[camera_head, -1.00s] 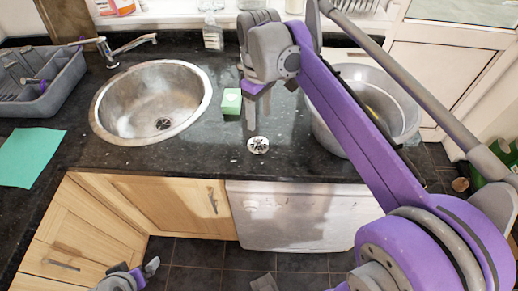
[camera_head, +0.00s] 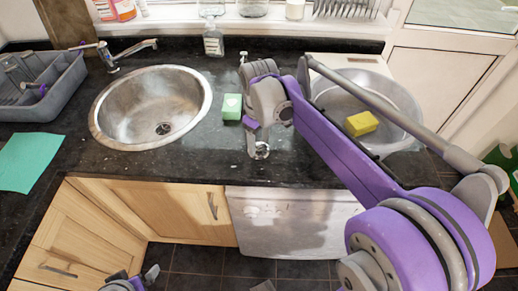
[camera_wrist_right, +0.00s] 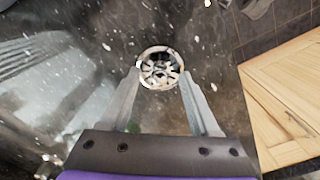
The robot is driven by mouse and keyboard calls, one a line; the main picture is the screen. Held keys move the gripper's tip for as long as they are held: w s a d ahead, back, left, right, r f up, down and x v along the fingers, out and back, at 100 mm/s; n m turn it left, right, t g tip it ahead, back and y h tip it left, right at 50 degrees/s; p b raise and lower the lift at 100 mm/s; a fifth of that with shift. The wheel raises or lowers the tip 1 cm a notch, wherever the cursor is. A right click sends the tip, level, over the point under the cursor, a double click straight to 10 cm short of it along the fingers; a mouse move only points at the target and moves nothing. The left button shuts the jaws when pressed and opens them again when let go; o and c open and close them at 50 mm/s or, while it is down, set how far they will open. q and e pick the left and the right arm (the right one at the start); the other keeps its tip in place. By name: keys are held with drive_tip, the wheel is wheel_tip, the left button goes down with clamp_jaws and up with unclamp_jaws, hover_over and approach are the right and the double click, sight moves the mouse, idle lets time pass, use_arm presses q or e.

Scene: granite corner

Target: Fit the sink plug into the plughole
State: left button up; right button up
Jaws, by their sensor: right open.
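The sink plug (camera_head: 262,152) is a round metal strainer-like disc on the dark granite worktop, right of the sink. My right gripper (camera_head: 256,148) is over it, pointing down and partly hiding it. In the right wrist view, the plug (camera_wrist_right: 160,68) lies between the tips of the two open fingers (camera_wrist_right: 162,82); whether they touch it I cannot tell. The plughole (camera_head: 163,129) is in the bottom of the round metal sink (camera_head: 125,135). My left gripper (camera_head: 142,279) shows only partly at the bottom edge, low in front of the cupboards; its jaws are unclear.
A green-and-white box (camera_head: 232,107) stands close left of my right gripper. A large metal bowl (camera_head: 405,100) with a yellow sponge (camera_head: 361,123) is to the right. A tap (camera_head: 135,47), grey dish rack (camera_head: 60,98) and green cloth (camera_head: 28,160) are left. A bottle (camera_head: 213,40) stands behind.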

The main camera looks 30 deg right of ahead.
sight(259, 145)
clamp_jaws()
idle(0.3)
wheel_tip(259, 145, up, 10)
drive_tip(key=shift+p, duration=0.4)
